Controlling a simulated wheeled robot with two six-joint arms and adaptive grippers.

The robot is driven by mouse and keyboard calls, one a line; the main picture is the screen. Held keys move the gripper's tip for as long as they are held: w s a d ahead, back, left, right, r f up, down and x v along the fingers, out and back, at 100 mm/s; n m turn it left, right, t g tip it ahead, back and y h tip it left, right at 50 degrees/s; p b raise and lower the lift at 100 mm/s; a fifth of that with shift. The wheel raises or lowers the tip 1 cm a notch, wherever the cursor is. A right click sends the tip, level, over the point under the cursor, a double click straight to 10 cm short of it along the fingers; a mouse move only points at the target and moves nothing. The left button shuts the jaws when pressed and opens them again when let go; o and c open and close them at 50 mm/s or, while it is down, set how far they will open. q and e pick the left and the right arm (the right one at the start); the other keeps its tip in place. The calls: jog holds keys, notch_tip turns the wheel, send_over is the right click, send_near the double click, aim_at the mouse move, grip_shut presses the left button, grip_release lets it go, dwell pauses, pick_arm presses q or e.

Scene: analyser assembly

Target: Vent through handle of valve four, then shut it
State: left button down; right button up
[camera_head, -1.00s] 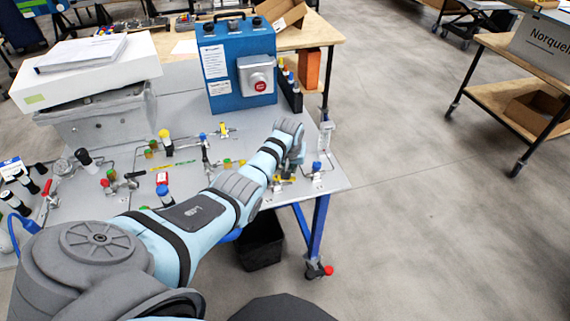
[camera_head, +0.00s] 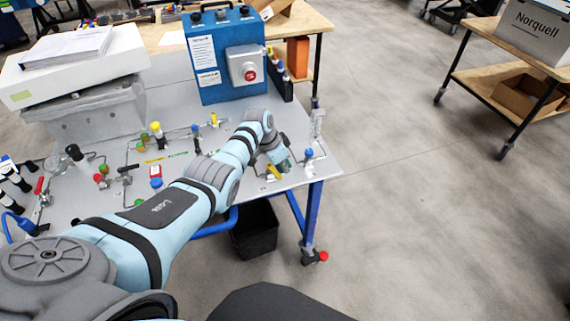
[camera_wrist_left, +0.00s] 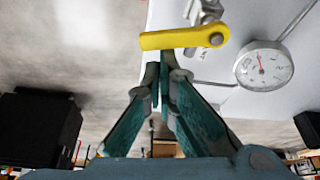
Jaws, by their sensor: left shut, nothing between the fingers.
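A valve with a yellow lever handle (camera_head: 273,172) sits on the grey panel near its front right edge. In the left wrist view the yellow handle (camera_wrist_left: 185,39) lies crosswise just beyond the fingertips, on a metal valve body (camera_wrist_left: 205,12). I cannot read a number that says whether it is valve four. My left gripper (camera_head: 284,166) is over this spot, its teal fingers partly hidden by the wrist in the head view. In the wrist view the left gripper (camera_wrist_left: 163,74) is shut and empty, its tips close to the handle; contact cannot be told. My right gripper is not in view.
A round dial gauge (camera_wrist_left: 264,66) is beside the valve. A blue-capped fitting (camera_head: 308,154) stands right of the gripper. A blue box with a red button (camera_head: 228,55) stands behind. Several other valves cover the panel to the left. A black bin (camera_head: 255,228) is below.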

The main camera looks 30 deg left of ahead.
pick_arm(q)
jog(key=shift+s+a+m, duration=0.1)
jog(key=shift+s+m, duration=0.2)
jog(key=shift+m, duration=0.2)
jog(key=shift+s, duration=0.2)
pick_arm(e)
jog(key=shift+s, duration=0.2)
pick_arm(q)
jog(key=shift+s, duration=0.1)
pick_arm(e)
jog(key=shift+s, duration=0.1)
